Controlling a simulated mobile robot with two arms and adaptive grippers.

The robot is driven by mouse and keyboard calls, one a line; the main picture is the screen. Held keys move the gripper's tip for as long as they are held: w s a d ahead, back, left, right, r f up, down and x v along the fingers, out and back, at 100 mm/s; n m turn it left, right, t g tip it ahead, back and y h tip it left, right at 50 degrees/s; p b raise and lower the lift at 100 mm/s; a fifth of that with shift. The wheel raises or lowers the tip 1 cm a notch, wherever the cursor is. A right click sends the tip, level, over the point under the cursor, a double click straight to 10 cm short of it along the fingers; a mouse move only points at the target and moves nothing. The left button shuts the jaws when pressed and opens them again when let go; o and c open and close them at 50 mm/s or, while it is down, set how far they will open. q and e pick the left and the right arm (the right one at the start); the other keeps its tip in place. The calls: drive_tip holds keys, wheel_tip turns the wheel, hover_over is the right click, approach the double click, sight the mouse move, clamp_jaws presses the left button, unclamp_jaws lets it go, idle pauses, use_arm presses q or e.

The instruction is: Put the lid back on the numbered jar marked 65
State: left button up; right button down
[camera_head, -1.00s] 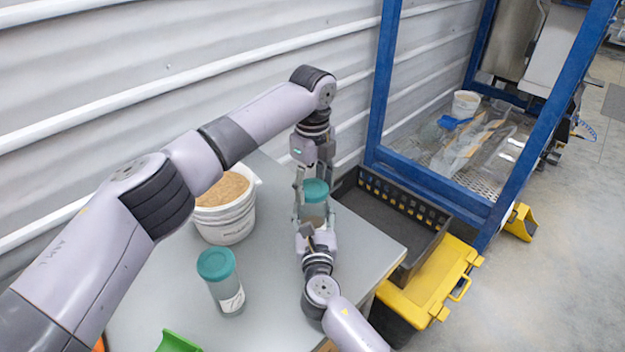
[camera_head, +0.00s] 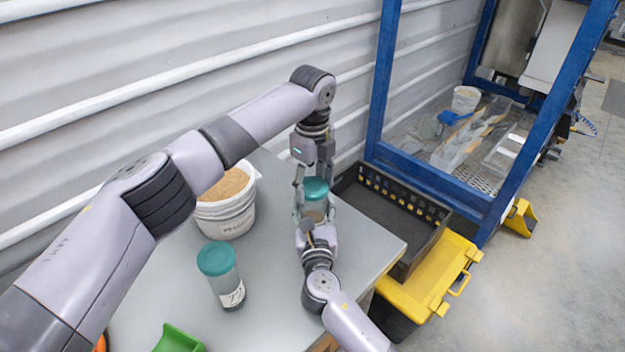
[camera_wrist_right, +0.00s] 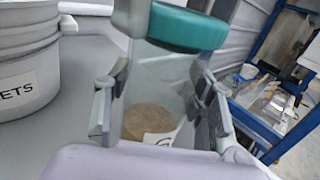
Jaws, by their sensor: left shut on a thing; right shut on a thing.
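A clear jar (camera_head: 314,208) with brown contents stands at the right part of the grey table, also seen in the right wrist view (camera_wrist_right: 160,90). Its label (camera_wrist_right: 163,139) shows only part of a digit, perhaps a 6. My right gripper (camera_head: 316,218) is shut on the jar body from the near side. A teal lid (camera_head: 315,187) is at the jar's top, also in the right wrist view (camera_wrist_right: 188,27). My left gripper (camera_head: 314,184) comes down from above and is shut on the lid. I cannot tell whether the lid is fully seated.
Another teal-lidded jar (camera_head: 221,275) stands front left, with a white pellet bucket (camera_head: 226,218) behind it. A green object (camera_head: 180,339) lies at the near edge. A black crate (camera_head: 400,207) and yellow-lidded box (camera_head: 430,283) are right of the table, before a blue frame (camera_head: 440,182).

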use_arm(q)
drive_tip(key=m, duration=0.4)
drive_tip(key=shift+m, duration=0.3)
drive_tip(key=m, duration=0.3)
drive_tip(key=shift+m, duration=0.3)
drive_tip(key=m, duration=0.3)
drive_tip(key=shift+m, duration=0.3)
drive_tip(key=m, duration=0.4)
drive_tip(key=shift+m, duration=0.3)
drive_tip(key=o, duration=0.8)
drive_tip(key=shift+o, duration=0.2)
